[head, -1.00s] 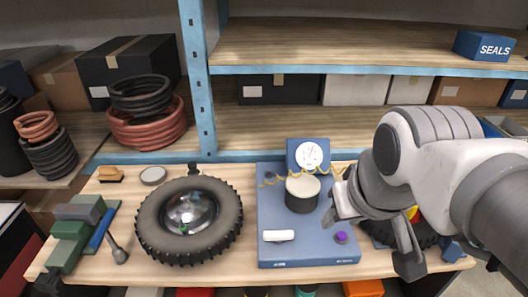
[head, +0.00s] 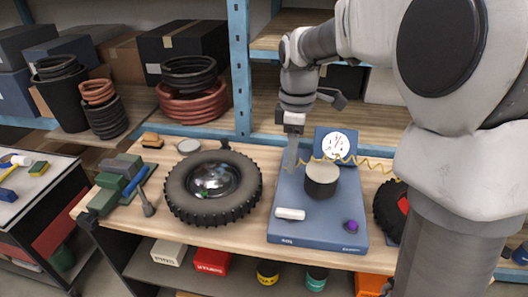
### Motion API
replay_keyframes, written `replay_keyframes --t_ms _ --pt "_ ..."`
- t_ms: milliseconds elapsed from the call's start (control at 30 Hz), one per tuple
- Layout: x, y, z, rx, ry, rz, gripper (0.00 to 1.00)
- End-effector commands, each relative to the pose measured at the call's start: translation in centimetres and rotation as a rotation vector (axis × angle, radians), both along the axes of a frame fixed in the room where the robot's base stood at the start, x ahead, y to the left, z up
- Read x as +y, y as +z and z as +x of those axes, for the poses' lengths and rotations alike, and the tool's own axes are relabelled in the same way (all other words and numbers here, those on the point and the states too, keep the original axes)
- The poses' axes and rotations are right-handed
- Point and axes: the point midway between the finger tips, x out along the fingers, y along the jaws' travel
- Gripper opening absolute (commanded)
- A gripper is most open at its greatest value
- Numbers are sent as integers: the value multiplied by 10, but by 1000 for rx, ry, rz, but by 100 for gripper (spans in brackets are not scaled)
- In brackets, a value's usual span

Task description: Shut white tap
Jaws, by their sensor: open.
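The white tap appears as a short white bar handle (head: 290,213) at the front left of a blue unit (head: 308,229) on the bench. It lies roughly crosswise, left to right. My gripper (head: 312,135) is open and empty. It is over the back left of the unit, behind the handle and apart from it. One finger hangs down near the unit's back left corner; the other points out to the right. Nothing covers the handle.
A dark drum with a pale top (head: 321,181), a gauge (head: 335,145), a yellow coiled hose (head: 370,163) and a purple knob (head: 351,226) are on the unit. A tyre (head: 184,205) lies to its left. Shelves stand behind.

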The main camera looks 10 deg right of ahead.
Motion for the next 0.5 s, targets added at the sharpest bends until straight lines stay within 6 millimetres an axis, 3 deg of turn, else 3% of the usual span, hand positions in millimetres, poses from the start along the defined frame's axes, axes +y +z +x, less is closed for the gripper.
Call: replay_keyframes --t_ms 267,500 --pt "0 -24 3 11 24 3 55" --pt "0 -75 2 13 23 4 55"
